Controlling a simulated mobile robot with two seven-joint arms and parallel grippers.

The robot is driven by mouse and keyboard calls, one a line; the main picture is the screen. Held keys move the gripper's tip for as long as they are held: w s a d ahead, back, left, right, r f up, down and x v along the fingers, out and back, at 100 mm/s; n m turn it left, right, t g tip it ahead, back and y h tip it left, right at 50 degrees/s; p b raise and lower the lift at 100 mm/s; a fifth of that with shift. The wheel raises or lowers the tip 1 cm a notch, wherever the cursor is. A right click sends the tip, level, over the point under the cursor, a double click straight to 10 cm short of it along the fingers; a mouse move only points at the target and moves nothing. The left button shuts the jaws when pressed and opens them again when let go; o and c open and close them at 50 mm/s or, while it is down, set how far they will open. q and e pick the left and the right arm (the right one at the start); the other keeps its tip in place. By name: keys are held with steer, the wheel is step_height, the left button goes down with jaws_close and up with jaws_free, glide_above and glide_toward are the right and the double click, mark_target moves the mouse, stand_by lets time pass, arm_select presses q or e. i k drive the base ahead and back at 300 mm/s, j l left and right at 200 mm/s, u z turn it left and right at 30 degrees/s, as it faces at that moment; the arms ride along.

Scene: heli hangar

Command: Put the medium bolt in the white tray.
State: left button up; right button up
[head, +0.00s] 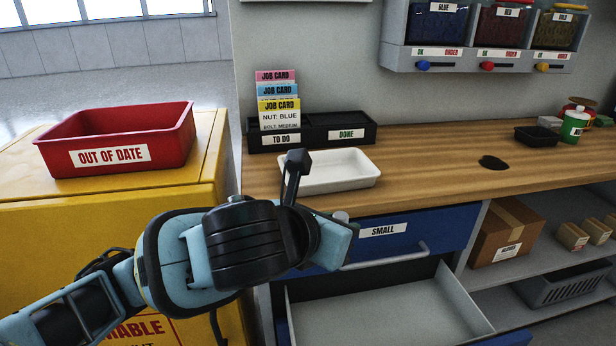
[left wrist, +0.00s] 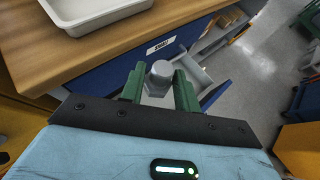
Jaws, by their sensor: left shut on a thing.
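My left gripper (left wrist: 159,88) is shut on a grey hex-headed bolt (left wrist: 160,71), held between its green fingers with the head showing. In the head view a small part of the bolt (head: 340,216) shows beyond my wrist; the fingers are hidden there. The white tray (head: 364,182) is on the wooden bench near its front edge, and its inside looks empty. It also shows at the upper left of the left wrist view (left wrist: 100,17). The bolt is apart from the tray, in front of the bench edge, by the SMALL drawer. My right gripper is out of view.
The blue SMALL drawer (head: 418,227) is shut; a drawer (head: 455,287) below it stands open and looks empty. A black TO DO/DONE holder (head: 362,134) with job cards (head: 279,105) stands behind the tray. A red OUT OF DATE bin (head: 115,140) sits on a yellow cabinet at left.

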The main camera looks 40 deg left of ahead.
mark_target(326, 177)
steer(key=i+l+u, duration=0.15)
steer(key=u, duration=0.25)
steer(key=i+l+u, duration=0.1)
steer(key=l+u, duration=0.3)
steer(key=i+l+u, duration=0.15)
steer(key=l, duration=0.2)
steer(key=i+l+u, duration=0.1)
steer(key=l, duration=0.2)
steer(key=i+l, duration=0.1)
steer(key=l, duration=0.65)
steer(key=i+u, duration=0.05)
steer(key=i, duration=0.05)
